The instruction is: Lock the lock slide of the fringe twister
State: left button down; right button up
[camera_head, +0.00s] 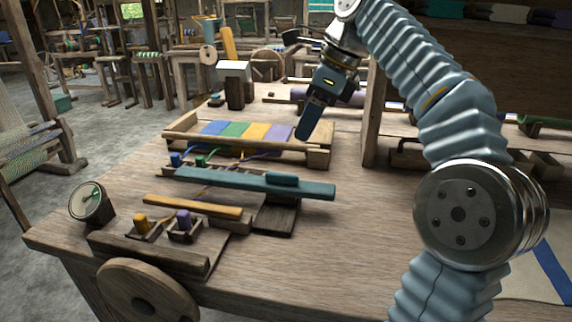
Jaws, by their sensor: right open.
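The fringe twister lies on the wooden bench. It has a long teal bar (235,182) with a raised teal block (282,179) near its right end, probably the lock slide. A yellow bar (192,206) and a dark wooden base (150,252) with a yellow peg (141,221) and a purple peg (183,217) lie in front. My right gripper (307,128) is open and empty, pointing down above and behind the teal block, clear of it. One finger largely hides the other. My left gripper is not in view. I cannot tell whether the slide is locked.
Behind the teal bar is a wooden tray (318,158) with colored strips. A round dial (92,203) stands at the left, a wooden wheel (148,292) at the front edge. A wooden post (375,115) rises right of the gripper. The bench right of the teal bar is clear.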

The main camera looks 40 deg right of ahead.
aim_at(282, 174)
jog(key=b+x, duration=0.3)
jog(key=x, duration=0.8)
jog(key=shift+a+f, duration=0.1)
jog(key=shift+f, duration=0.1)
grip_shut()
